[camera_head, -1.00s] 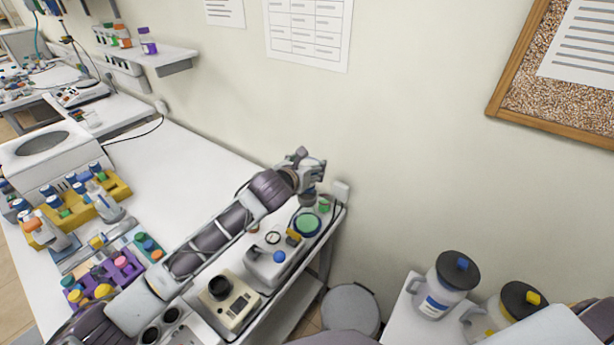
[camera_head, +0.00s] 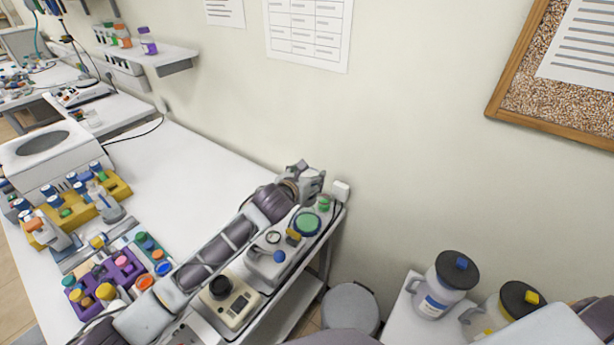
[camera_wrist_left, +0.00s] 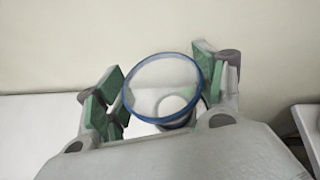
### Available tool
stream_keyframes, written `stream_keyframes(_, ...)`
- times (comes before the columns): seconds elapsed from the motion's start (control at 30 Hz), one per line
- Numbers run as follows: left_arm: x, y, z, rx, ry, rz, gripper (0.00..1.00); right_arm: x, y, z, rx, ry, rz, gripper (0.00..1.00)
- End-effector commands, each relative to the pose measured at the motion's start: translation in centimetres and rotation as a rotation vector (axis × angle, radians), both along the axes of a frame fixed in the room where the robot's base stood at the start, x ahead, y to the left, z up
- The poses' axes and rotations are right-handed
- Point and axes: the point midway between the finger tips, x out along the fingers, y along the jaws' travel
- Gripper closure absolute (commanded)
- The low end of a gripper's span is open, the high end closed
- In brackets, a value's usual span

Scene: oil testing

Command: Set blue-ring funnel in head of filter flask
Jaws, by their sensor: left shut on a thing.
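My left gripper (camera_head: 312,178) is at the far right corner of the bench, near the wall. In the left wrist view, the blue-ring funnel (camera_wrist_left: 203,70) is between the green-padded fingers of this gripper (camera_wrist_left: 160,92), which is shut on it. The funnel is clear, with a blue rim, and looks tilted. A pale round shape with a dark rim (camera_wrist_left: 178,120) shows through and below the funnel; I cannot tell whether it is the head of the filter flask. My right gripper is out of view.
A beige device (camera_head: 232,303) is nearer. The bench's back middle (camera_head: 190,170) is clear.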

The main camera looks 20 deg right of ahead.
Motion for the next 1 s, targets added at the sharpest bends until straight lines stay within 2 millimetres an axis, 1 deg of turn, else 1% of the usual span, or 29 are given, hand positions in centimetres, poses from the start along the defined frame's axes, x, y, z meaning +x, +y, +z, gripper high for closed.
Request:
stream_keyframes(0.03, 0.0, 0.0, -0.1, 0.001, -0.001, 0.001, 0.55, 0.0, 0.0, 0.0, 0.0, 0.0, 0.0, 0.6)
stream_keyframes(0.07, 0.0, 0.0, -0.1, 0.001, -0.001, 0.001, 0.27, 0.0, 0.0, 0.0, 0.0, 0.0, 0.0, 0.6)
stream_keyframes(0.2, 0.0, 0.0, -0.1, 0.001, -0.001, 0.0, 0.1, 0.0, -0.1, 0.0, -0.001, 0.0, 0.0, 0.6)
stream_keyframes(0.7, 0.0, 0.1, 0.2, 0.0, 0.0, 0.0, 0.1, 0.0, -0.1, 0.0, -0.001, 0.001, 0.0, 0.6)
stream_keyframes(1.0, -1.1, 1.0, 0.8, 0.001, -0.002, -0.001, 0.1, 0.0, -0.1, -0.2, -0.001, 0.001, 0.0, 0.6)
